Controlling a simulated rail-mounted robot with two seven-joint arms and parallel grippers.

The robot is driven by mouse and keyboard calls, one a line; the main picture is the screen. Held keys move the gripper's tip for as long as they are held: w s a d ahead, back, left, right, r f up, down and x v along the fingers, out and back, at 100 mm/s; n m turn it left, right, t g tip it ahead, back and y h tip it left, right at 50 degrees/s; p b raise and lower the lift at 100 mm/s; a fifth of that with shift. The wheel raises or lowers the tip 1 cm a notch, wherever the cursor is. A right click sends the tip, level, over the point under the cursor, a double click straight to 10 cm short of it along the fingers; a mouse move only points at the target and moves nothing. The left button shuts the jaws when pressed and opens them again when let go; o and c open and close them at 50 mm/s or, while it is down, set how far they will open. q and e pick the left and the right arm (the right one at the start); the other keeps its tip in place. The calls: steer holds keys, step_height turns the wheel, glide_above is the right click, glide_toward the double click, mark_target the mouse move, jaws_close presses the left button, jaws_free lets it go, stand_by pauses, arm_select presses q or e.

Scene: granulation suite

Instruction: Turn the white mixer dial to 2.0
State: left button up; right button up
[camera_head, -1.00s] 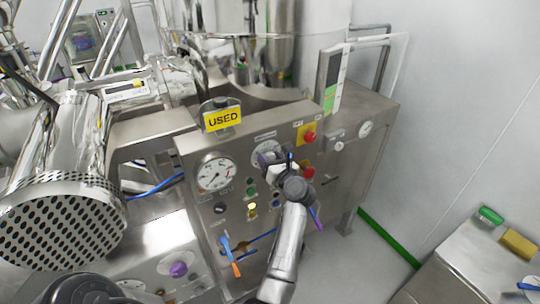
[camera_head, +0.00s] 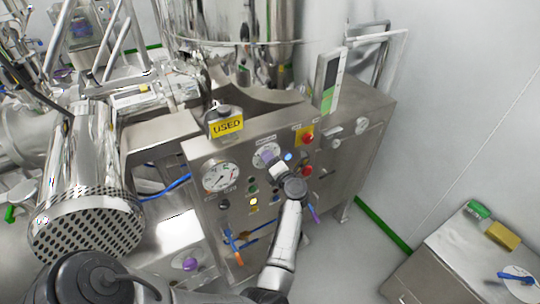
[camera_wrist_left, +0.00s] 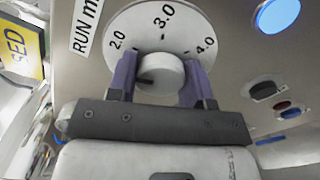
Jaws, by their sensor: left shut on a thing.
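The white mixer dial shows in the wrist view as a round scale plate with 2.0, 3.0 and 4.0 and a white knob (camera_wrist_left: 160,72) at its centre. A dark mark on the knob points left, below the 2.0 label. My left gripper (camera_wrist_left: 159,80) is shut on the knob, one purple finger on each side. In the head view the dial (camera_head: 266,152) is on the upper middle of the steel panel, partly hidden by my left gripper (camera_head: 272,161). My right gripper is not in view.
A pressure gauge (camera_head: 220,176) and a yellow USED sign (camera_head: 227,127) are left of the dial. A red button (camera_head: 307,137) on a yellow plate is to its right. Small coloured buttons sit below. A lit blue button (camera_wrist_left: 276,14) is close to the gripper's right.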

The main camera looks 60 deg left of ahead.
arm_select(q)
steer(key=shift+r+m+p, duration=0.1)
steer(key=shift+m+p, duration=0.7)
steer(key=shift+m, duration=0.6)
steer(key=o, duration=0.9)
